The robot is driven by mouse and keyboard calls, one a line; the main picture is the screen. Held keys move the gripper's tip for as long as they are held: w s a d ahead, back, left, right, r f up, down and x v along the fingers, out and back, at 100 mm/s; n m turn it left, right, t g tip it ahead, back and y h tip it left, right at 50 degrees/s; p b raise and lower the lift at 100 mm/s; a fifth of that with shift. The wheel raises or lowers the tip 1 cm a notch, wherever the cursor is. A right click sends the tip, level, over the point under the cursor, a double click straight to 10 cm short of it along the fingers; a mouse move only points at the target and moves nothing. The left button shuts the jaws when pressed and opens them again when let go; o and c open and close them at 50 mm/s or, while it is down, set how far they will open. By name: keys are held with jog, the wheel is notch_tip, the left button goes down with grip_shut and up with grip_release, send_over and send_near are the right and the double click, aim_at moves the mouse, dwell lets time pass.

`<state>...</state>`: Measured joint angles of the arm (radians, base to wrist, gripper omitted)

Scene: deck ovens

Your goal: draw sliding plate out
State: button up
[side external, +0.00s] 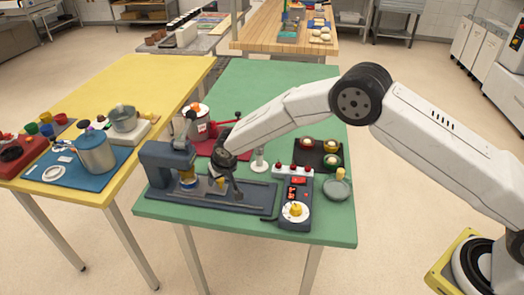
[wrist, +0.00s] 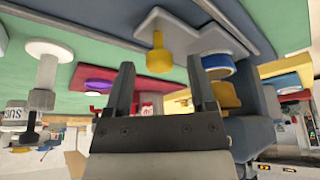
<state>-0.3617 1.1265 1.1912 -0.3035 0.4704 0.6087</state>
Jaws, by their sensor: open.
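A dark blue-grey machine (side external: 168,165) with a long railed base (side external: 235,198) stands at the front of the green table. In the wrist view, a light grey sliding plate (wrist: 178,25) lies on the base and carries an upright yellow knob (wrist: 158,55). A blue-rimmed white disc (wrist: 217,66) is beside the knob, near the machine's head. My gripper (wrist: 159,72) is open, with the knob appearing between and just beyond its fingertips; I cannot tell whether they touch. In the side view, my gripper (side external: 222,182) is low over the base and hides most of the plate.
A control box (side external: 295,203) with a yellow-centred dial stands right of the base. A white stand (side external: 259,161), a dark tray (side external: 318,153) with round items and a grey round dish (side external: 337,188) are behind and right. A red mat (side external: 203,145) with a pot lies behind.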

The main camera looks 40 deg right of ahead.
jog(key=shift+f, duration=0.2)
jog(key=shift+c, duration=0.3)
grip_shut()
dwell(1.2)
